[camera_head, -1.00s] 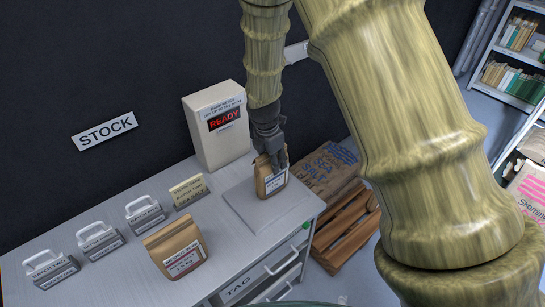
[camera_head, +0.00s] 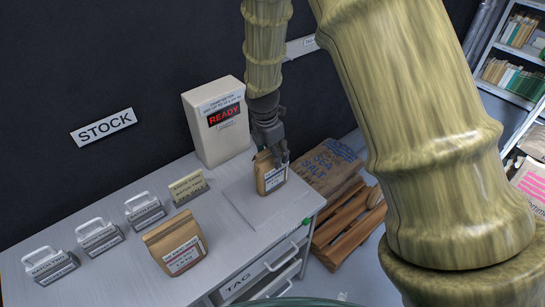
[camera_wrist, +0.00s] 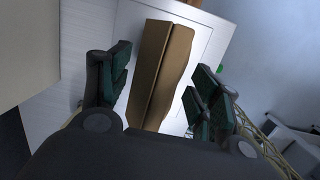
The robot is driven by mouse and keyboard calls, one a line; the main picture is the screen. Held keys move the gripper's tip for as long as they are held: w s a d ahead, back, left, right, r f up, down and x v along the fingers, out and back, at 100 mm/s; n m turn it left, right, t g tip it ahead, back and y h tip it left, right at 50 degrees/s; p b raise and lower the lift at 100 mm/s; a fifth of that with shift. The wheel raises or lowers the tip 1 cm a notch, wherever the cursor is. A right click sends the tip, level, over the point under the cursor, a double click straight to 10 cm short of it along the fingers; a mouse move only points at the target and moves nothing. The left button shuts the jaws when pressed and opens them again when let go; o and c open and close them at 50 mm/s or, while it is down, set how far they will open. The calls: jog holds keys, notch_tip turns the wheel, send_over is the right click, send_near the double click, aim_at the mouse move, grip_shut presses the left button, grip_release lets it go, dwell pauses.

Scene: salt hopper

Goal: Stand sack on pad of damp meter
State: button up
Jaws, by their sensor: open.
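A small brown paper sack (camera_head: 271,176) with a white label stands upright on the flat grey pad (camera_head: 240,207) in front of the damp meter (camera_head: 217,125), toward the pad's back right. The meter is a pale box whose display reads READY. My gripper (camera_head: 271,150) is over the sack's top. In the wrist view the sack (camera_wrist: 160,72) lies between the two dark fingers of my gripper (camera_wrist: 162,92). The fingers are open, with a visible gap on both sides of the sack. The sack's base is hidden in the wrist view.
A larger brown sack (camera_head: 177,246) stands on the bench, left of the pad. Several handled grey blocks (camera_head: 99,236) and a cream sign (camera_head: 187,188) line the bench's back. A big salt sack (camera_head: 328,165) lies on a wooden pallet (camera_head: 346,228) beyond the bench's right end.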

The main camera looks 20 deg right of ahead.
jog(key=shift+s+a+r+b, duration=0.1)
jog(key=shift+a+r+b, duration=0.25)
jog(key=shift+r, duration=1.35)
jog(key=shift+s+a+r+b, duration=0.15)
jog(key=shift+r+b, duration=0.45)
jog(key=shift+r, duration=1.1)
jog(key=shift+a+r+b, duration=0.25)
jog(key=shift+r+b, duration=0.2)
jog(key=shift+r, duration=1.25)
